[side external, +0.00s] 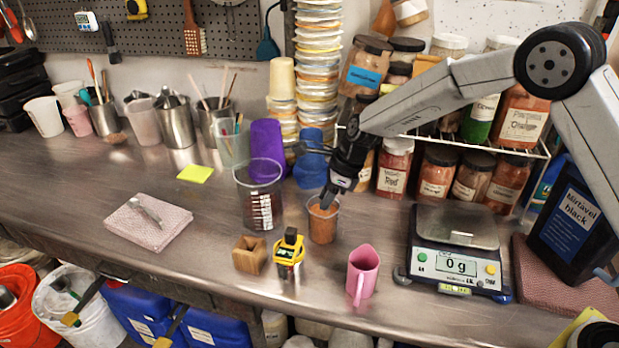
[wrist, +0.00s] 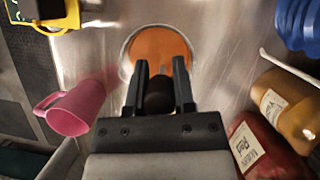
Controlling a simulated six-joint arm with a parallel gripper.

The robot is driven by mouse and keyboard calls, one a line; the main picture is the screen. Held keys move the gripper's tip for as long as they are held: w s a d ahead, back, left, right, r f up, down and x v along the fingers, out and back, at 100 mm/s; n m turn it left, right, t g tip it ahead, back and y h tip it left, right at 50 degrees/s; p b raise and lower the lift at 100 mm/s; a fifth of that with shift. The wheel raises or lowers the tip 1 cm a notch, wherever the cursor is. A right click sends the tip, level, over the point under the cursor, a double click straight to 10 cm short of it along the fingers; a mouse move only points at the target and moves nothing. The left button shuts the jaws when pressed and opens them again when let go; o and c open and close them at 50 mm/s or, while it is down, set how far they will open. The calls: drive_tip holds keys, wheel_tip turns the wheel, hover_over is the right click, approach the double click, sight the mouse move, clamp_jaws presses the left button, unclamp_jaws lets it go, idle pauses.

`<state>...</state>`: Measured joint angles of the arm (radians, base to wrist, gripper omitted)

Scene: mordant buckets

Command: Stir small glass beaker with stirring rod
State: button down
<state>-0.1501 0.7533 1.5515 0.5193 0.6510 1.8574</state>
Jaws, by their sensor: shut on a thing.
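A small clear beaker (side external: 323,226) with orange-brown contents stands on the metal bench; it also shows in the wrist view (wrist: 134,44) as a round rim around orange. My gripper (side external: 326,194) is directly above it, pointing down with its fingertips at or just inside the rim. In the wrist view my gripper (wrist: 160,66) is shut on a dark, round-ended thing (wrist: 158,98), seen end-on, which looks like the stirring rod. The rod's lower part is hidden, so I cannot tell how deep it reaches. The beaker looks upright.
A tall graduated beaker (side external: 258,205) stands left of the small one. A wooden block (side external: 249,256), a yellow-black device (side external: 290,252) and a pink jug (side external: 362,272) are in front. A scale (side external: 457,250) reading 0 g is right. Jars (side external: 395,168) crowd the back.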

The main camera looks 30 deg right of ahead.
drive_tip(key=shift+r, duration=0.1)
drive_tip(key=shift+r, duration=4.7)
drive_tip(key=shift+r, duration=0.1)
drive_tip(key=shift+r, duration=1.45)
drive_tip(key=shift+a, duration=0.1)
